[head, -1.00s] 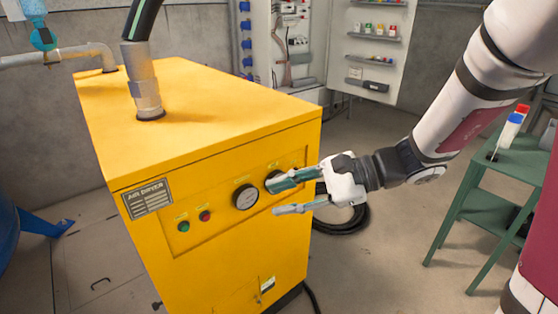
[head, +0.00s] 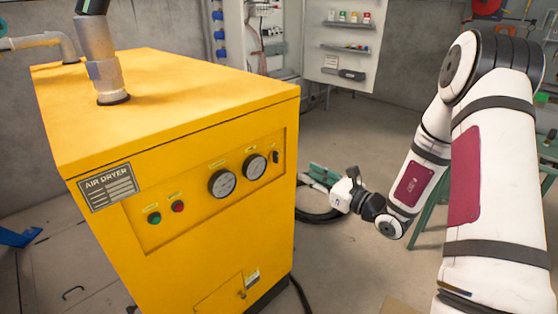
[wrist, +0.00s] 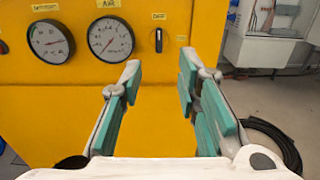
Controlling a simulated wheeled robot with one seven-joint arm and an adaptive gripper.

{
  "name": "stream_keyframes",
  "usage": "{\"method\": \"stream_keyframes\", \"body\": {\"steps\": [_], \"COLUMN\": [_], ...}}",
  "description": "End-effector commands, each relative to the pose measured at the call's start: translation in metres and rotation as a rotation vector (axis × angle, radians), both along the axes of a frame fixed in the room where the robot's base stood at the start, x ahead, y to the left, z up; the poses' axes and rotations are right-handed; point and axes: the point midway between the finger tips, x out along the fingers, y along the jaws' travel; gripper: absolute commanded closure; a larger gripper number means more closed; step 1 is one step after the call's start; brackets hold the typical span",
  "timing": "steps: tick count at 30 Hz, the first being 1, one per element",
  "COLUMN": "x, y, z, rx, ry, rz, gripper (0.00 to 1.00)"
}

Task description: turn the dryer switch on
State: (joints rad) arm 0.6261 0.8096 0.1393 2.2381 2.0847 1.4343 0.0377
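The yellow air dryer (head: 180,170) fills the left and middle of the head view. Its front panel has a small black switch (head: 276,157) at the right end, right of two round gauges. The switch also shows in the wrist view (wrist: 158,40), upright and beyond the gap between my fingers. My gripper (head: 308,176) is beside the dryer's right edge in the head view, lower than the switch. In the wrist view my gripper (wrist: 160,74) is open and empty, with its fingers pointing at the yellow front and apart from the switch.
The panel also has a green button (head: 154,218) and a red button (head: 178,206). A black hose (head: 318,214) lies coiled on the floor right of the dryer. A green table (head: 432,212) stands behind my arm. Open floor lies in front of the dryer's right side.

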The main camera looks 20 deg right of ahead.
Motion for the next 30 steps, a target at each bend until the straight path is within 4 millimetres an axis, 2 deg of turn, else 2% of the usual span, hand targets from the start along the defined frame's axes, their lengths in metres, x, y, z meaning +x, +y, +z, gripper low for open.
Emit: {"method": "stream_keyframes", "body": {"steps": [12,18,24,30], "x": [0.068,0.095,0.108,0.110], "y": [0.042,0.057,0.064,0.065], "z": [0.000,0.000,0.001,0.001], "rx": [-0.001,-0.002,-0.001,0.000], "ry": [-0.004,-0.003,-0.002,-0.001], "rz": [0.006,0.005,0.003,0.003], "gripper": [0.70,0.70,0.70,0.70]}}
